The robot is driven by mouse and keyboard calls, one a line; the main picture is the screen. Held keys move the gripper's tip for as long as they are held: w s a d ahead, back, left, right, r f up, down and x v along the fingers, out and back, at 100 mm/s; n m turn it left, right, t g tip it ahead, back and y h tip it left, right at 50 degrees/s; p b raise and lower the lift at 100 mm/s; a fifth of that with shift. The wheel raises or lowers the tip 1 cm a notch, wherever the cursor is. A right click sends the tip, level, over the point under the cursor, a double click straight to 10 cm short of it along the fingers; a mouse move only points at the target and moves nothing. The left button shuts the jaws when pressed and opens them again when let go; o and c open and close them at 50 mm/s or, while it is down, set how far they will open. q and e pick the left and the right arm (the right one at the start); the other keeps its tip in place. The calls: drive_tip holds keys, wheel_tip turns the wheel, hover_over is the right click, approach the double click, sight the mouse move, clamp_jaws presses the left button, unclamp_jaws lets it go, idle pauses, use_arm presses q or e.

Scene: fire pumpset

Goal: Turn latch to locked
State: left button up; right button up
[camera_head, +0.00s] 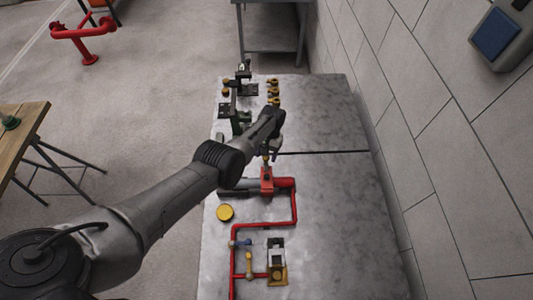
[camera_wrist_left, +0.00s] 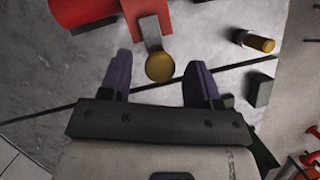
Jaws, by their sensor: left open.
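A red block (camera_head: 267,181) on the grey metal table carries what looks like the latch; the block also shows at the top of the left wrist view (camera_wrist_left: 145,12). A short grey lever with a round yellow-brown knob (camera_wrist_left: 160,67) sticks out from it. My left gripper (camera_wrist_left: 158,62) is open, with its two dark purple fingers on either side of the knob and gaps on both sides. Contact in depth cannot be told. In the head view, my left arm's wrist hides much of this spot. My right gripper is not in view.
A red pipe (camera_head: 295,208) runs from the block across the table (camera_head: 340,225). A yellow disc (camera_head: 225,212) and a small valve fitting (camera_head: 276,255) are near. Brass fittings (camera_head: 273,91) stand farther back. A tiled wall (camera_head: 440,130) bounds the right. The table's right half is clear.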

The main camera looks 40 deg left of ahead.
use_arm(q)
drive_tip(key=v, duration=1.4)
drive_tip(key=shift+f, duration=0.1)
